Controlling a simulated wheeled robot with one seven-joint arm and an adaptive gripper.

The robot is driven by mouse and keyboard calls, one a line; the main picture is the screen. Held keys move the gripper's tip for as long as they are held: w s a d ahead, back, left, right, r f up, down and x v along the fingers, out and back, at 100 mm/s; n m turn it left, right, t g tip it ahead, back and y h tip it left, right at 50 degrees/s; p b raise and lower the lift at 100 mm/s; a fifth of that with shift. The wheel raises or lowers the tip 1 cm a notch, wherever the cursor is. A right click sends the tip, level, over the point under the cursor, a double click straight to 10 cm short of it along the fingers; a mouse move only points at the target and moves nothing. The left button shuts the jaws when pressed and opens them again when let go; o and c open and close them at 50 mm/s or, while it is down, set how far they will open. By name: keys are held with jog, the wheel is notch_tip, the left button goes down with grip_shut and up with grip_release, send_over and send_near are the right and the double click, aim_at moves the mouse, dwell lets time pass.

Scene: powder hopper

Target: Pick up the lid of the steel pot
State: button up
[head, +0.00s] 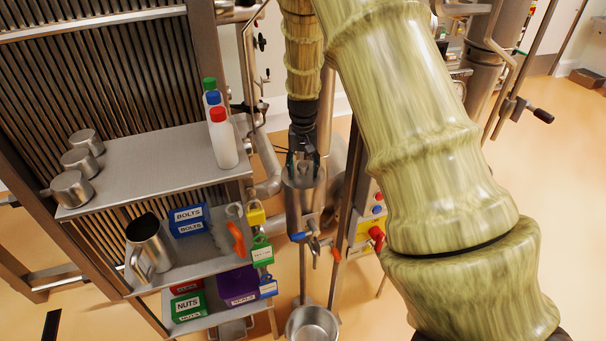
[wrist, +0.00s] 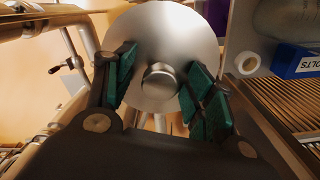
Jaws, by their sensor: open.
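The round steel lid (wrist: 162,32) fills the upper middle of the wrist view, with its short round knob (wrist: 158,85) in the centre. My gripper (wrist: 158,68) is open, with one green-padded finger on each side of the knob and a visible gap to it. In the head view my gripper (head: 303,158) points down at the top of an upright steel vessel (head: 300,205), which I take to be the steel pot. The gripper partly hides the lid there, and its exact height above the lid is unclear.
On the left stands a shelf rack (head: 150,165) with steel cups, bottles (head: 222,140), a jug (head: 150,245) and labelled bins. Coloured padlocks (head: 262,250) hang at its right edge, close to the vessel. An open steel container (head: 312,325) is below. Pipes stand close behind the gripper.

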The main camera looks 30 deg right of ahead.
grip_shut()
jog(key=shift+r, duration=0.1)
